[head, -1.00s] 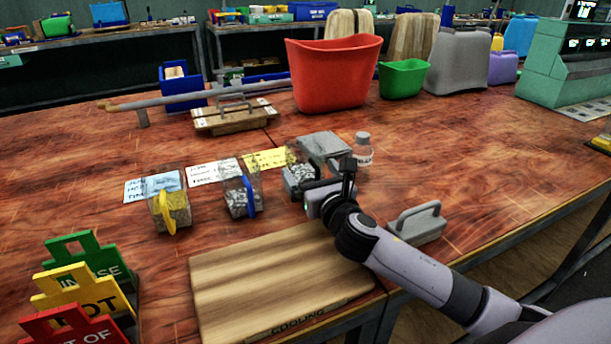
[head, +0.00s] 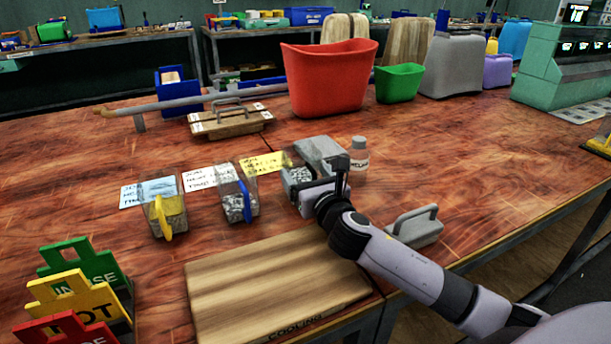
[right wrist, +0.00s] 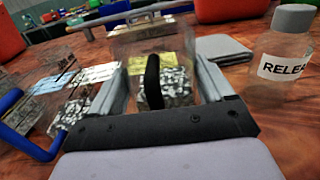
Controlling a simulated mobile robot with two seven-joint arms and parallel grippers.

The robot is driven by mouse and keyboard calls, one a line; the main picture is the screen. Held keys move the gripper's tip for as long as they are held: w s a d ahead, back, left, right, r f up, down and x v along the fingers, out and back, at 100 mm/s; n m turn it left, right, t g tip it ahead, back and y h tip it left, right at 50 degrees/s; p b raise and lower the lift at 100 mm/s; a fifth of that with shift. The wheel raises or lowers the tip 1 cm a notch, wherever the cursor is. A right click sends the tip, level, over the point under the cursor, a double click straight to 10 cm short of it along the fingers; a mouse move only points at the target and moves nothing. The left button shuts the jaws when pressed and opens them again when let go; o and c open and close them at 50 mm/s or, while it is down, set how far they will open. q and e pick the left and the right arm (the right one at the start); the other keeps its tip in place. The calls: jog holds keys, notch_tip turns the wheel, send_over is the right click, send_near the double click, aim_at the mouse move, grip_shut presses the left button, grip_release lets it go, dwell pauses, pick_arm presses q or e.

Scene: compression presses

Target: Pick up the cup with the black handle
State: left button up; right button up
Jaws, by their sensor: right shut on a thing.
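The clear cup with the black handle (head: 297,176), filled with grey-and-white speckled pieces, stands on the wooden table, partly hidden by my right gripper (head: 318,181) in the head view. In the right wrist view, this cup (right wrist: 180,88) stands between the two spread fingers, with its black handle (right wrist: 152,82) facing the palm. My right gripper is shut on the cup. The cup appears upright; I cannot tell whether it is off the table. My left gripper is not in view.
A blue-handled cup (head: 235,203) and yellow-handled cup (head: 170,216) stand to the left, near written cards. A bottle (head: 358,160) and grey slab (head: 318,149) are close by. A cooling board (head: 270,285) lies in front. A grey handled block (head: 415,228) sits to the right.

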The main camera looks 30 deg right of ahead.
jog(key=shift+r+p, duration=0.3)
jog(key=shift+r, duration=0.65)
pick_arm(q)
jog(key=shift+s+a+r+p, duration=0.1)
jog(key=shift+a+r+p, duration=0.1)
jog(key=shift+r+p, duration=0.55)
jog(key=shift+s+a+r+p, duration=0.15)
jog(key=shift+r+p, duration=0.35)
jog(key=shift+p, duration=0.4)
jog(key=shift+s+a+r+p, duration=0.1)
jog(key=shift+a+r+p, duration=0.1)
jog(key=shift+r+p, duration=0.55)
pick_arm(e)
notch_tip(320, 180, up, 18)
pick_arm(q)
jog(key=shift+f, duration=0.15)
